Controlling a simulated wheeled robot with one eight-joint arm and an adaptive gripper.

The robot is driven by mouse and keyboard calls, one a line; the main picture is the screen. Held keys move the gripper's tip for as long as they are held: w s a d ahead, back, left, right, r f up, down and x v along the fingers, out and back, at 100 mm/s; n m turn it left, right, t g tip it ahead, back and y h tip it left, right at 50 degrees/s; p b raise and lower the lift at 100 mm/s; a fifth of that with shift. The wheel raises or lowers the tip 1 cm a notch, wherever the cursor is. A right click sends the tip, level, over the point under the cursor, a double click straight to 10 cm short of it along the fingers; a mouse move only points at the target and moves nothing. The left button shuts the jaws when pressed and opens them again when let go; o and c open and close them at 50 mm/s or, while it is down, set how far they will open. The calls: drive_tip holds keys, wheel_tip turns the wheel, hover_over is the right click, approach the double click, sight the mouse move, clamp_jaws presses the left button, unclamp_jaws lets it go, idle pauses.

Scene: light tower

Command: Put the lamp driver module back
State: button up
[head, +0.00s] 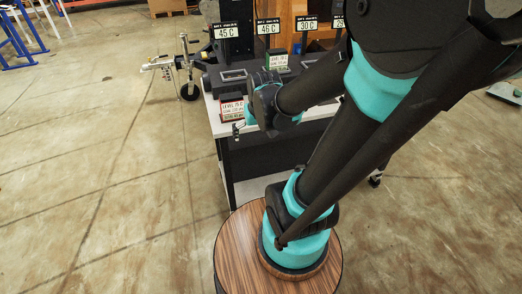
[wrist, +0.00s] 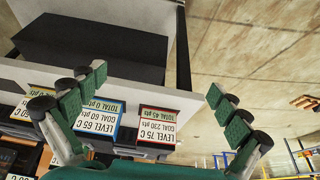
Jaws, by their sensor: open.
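My gripper (wrist: 157,82) is open in the wrist view, with its green-padded fingers wide apart and nothing between them. In the head view it is at the table's left front corner, mostly hidden by my own arm. I cannot make out the lamp driver module in either view. Signs stand over the bays on the table, reading 45 C (head: 226,31), 46 C (head: 268,27) and 30 C (head: 307,23). A dark unit with a flat recessed top (head: 234,75) sits below the 45 C sign.
The table (head: 228,172) has a white top and dark front. A red-framed LEVEL 75 C card (wrist: 160,126) stands beside blue-framed (wrist: 98,118) and other cards. A wheeled metal frame (head: 188,68) stands left of the table.

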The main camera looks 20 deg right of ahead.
drive_tip(key=s+f, duration=0.4)
drive_tip(key=s, duration=0.3)
drive_tip(key=shift+d, duration=0.3)
